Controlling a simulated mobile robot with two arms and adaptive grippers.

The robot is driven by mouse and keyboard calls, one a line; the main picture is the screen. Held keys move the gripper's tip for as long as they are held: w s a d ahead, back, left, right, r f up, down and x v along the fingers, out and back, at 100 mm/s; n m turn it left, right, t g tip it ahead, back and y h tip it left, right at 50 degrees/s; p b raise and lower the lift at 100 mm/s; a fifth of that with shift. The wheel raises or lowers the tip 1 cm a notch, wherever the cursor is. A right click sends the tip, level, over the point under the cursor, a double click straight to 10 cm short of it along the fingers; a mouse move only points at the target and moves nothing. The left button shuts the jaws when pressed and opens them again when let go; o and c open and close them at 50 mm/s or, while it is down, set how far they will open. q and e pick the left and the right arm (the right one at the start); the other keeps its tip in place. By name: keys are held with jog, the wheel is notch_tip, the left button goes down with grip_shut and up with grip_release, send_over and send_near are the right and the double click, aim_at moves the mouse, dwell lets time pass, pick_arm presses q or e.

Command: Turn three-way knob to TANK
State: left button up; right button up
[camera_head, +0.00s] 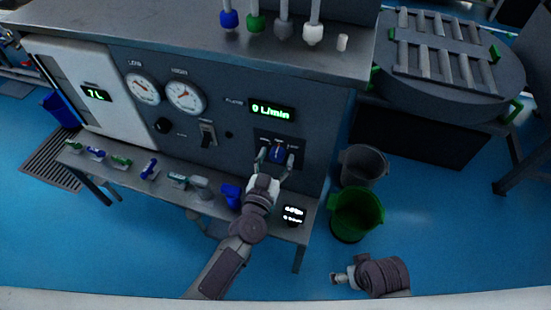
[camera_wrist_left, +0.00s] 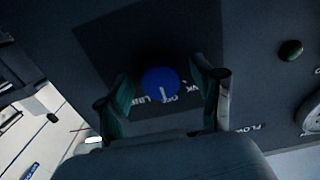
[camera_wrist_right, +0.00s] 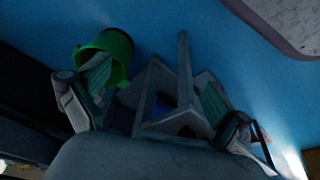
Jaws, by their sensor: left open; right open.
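The blue three-way knob (camera_head: 277,152) is on a dark plate on the grey front panel, below the green flow readout. It also shows in the left wrist view (camera_wrist_left: 160,83), with a white pointer mark toward the row of white labels, near the middle one. The labels are partly hidden and hard to read. My left gripper (camera_head: 274,160) is open at the knob, with one finger on each side; in the left wrist view (camera_wrist_left: 167,100) gaps show between fingers and knob. My right gripper (camera_head: 338,277) is open and empty, low at the right, away from the panel.
A narrow shelf (camera_head: 270,230) with several coloured valves and fittings runs below the panel. A green bucket (camera_head: 357,214) and a grey bucket (camera_head: 363,165) stand on the blue floor to the right.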

pick_arm(q)
jog(key=c, duration=1.1)
